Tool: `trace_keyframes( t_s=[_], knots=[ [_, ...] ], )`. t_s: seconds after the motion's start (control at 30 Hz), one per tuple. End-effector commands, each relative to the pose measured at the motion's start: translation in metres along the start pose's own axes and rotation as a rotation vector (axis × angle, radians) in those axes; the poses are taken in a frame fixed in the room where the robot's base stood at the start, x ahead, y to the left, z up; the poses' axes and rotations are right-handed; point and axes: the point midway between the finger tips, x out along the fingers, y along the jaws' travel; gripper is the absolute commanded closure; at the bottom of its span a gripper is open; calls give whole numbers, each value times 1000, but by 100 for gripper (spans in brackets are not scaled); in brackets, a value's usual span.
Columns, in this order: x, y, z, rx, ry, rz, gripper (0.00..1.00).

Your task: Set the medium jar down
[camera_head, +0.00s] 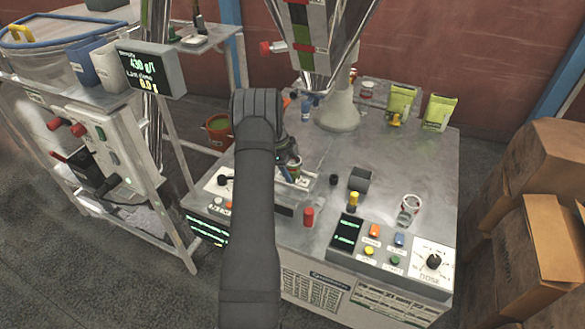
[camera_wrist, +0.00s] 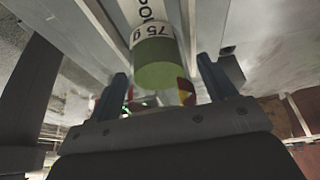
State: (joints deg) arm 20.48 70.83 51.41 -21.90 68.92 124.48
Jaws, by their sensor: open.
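A clear jar with green contents and a white "75 g" label (camera_wrist: 157,48) shows in the wrist view between my gripper's two blue fingers. My gripper (camera_wrist: 165,88) is open, with a finger on either side of the jar; I cannot tell whether either touches it. In the head view my gripper (camera_head: 289,158) is low over the left part of the machine's metal top, largely hidden by my arm. A small part of the jar (camera_head: 294,173) shows just under it. Its base and what it stands on are hidden.
Green pouches (camera_head: 438,112) stand at the back right. Buttons and a red knob (camera_head: 308,217) line the front.

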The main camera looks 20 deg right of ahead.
Motion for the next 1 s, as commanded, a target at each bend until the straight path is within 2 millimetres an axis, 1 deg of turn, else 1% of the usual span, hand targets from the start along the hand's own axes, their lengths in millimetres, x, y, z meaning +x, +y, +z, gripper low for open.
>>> trace_keyframes(
  t_s=[0.17,0.27,0.5,0.6,0.7,0.83,1.0],
  knots=[
    [-5,0,-1,0,0,-1,24],
    [-18,-1,-1,0,-1,-3,24],
    [-70,-1,0,0,-2,-3,24],
    [-90,-1,-1,0,-2,-3,24],
    [-106,-1,0,0,-1,-2,24],
    [-118,0,0,0,0,-1,24],
    [-123,0,-1,0,1,0,24]
  ],
)
